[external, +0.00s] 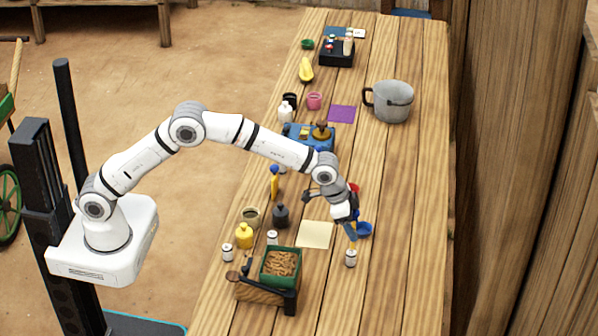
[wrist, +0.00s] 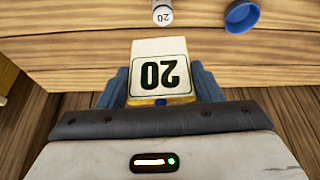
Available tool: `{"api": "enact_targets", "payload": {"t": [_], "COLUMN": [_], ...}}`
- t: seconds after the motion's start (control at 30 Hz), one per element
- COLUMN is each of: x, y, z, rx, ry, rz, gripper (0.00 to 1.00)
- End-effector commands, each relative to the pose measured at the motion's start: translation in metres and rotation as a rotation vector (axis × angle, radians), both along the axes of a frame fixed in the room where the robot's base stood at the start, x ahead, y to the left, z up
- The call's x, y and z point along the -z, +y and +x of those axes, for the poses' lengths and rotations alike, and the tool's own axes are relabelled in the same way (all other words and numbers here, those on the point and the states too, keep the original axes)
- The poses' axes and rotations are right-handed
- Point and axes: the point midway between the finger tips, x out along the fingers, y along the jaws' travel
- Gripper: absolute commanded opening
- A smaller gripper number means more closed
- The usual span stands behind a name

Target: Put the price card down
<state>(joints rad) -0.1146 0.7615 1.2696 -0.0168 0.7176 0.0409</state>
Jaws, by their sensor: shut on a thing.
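The price card (wrist: 160,72) is a pale card with a black 20, upside down in the wrist view. My gripper (wrist: 160,92) is shut on it, with a blue finger on each side. In the external view my gripper (external: 351,228) points down over the right part of the table, by the blue cup. The card is hard to make out there. I cannot tell whether the card touches the table.
The blue cup (external: 364,230) shows at the top right of the wrist view (wrist: 241,16). A pale square mat (external: 314,235) lies left of the gripper. A green box of brown pieces (external: 281,264) stands at the front. The table's right side (external: 410,200) is clear.

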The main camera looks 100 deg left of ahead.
Motion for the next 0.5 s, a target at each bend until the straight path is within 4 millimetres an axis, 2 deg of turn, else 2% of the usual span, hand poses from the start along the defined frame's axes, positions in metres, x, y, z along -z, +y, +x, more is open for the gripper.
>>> {"api": "enact_targets", "payload": {"t": [0.03, 0.2, 0.3, 0.4, 0.5], "x": [0.004, 0.003, 0.003, 0.002, 0.001], "y": [0.032, 0.118, 0.159, 0.191, 0.212], "z": [-0.008, -0.040, -0.060, -0.078, -0.091], "rx": [-0.042, -0.153, -0.212, -0.256, -0.286], "ry": [0.000, -0.001, 0.000, 0.000, 0.000], "rz": [0.000, -0.001, -0.001, -0.001, 0.000], "gripper": [0.38, 0.38, 0.38, 0.38, 0.38]}}
